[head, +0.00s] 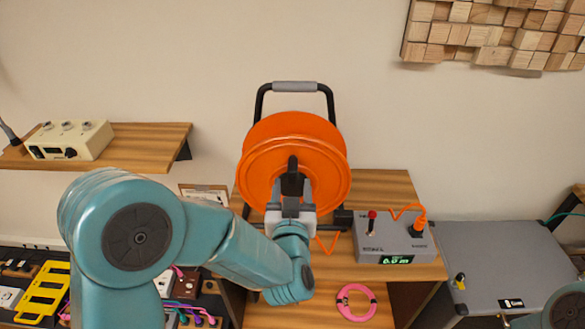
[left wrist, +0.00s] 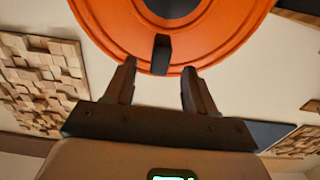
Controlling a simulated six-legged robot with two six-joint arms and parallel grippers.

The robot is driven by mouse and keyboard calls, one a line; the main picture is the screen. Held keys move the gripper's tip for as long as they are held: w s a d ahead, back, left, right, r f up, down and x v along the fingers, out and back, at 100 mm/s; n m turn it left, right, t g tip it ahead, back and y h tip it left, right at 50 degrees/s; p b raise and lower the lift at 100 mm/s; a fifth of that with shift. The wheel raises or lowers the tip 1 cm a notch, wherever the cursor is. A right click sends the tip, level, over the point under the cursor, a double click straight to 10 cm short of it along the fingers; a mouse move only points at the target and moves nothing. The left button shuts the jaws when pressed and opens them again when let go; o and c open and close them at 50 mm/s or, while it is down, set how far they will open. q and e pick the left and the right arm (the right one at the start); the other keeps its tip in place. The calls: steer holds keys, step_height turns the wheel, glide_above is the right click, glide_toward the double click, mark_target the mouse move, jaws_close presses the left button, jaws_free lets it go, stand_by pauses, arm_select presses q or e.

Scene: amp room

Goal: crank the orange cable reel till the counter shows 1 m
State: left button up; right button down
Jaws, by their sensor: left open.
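The orange cable reel (head: 258,160) stands upright in a black frame with a grey top grip on a wooden table. Its black crank handle shows in the left wrist view (left wrist: 162,55), low on the reel's face. My left gripper (head: 291,186) is in front of the reel. Its two dark fingers (left wrist: 159,68) are open, with the handle between the tips in the picture and not gripped; the depth gap is hard to tell. A grey box (head: 428,245) right of the reel has a green counter display (head: 397,260); its digits are too small to read surely. My right gripper is out of view.
A pink cable ring (head: 356,302) lies on the table in front of the reel. An orange cable (head: 407,209) runs to a plug on the grey box, beside a red-tipped switch (head: 372,222). A wooden shelf (head: 140,140) is at left, a grey case (head: 510,262) at right.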

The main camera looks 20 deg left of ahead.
mark_target(292, 179)
arm_select(q)
steer(key=x, duration=0.3)
steer(key=shift+w+a+f, duration=0.1)
steer(key=shift+w+a, duration=0.05)
steer(key=shift+w, duration=0.15)
steer(key=shift+b+x, duration=0.35)
steer(key=shift+x, duration=1)
jaws_close()
